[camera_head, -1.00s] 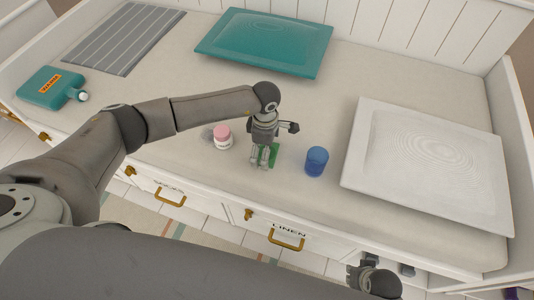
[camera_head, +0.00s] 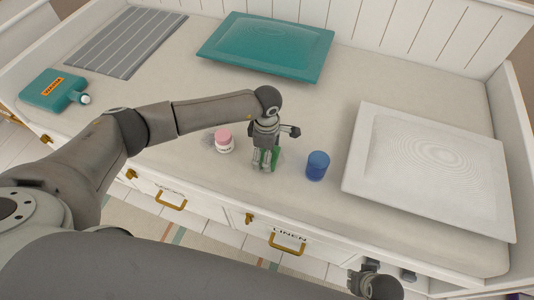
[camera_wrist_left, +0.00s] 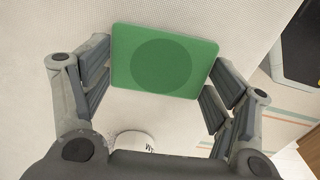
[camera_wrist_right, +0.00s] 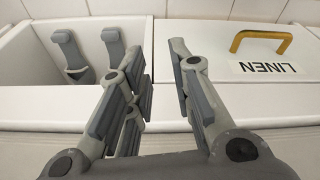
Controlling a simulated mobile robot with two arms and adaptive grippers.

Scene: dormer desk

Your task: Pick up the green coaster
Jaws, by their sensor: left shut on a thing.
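The green coaster (camera_head: 275,157) is a square with rounded corners. In the left wrist view the coaster (camera_wrist_left: 163,62) lies between the two fingers, showing a darker round centre. My left gripper (camera_head: 265,166) is shut on it, over the front part of the desk top between the pink-lidded jar and the blue cup. The fingers hide part of the coaster in the head view. My right gripper (camera_head: 372,284) is low in front of the desk. In the right wrist view its fingers (camera_wrist_right: 166,62) stand apart with nothing between them.
A pink-lidded white jar (camera_head: 224,142) stands close left of the left gripper, a blue cup (camera_head: 317,165) close right. A white tray (camera_head: 470,200) lies right, a teal tray (camera_head: 265,45) at the back. A teal bottle (camera_head: 55,90) and striped mat (camera_head: 125,42) lie left.

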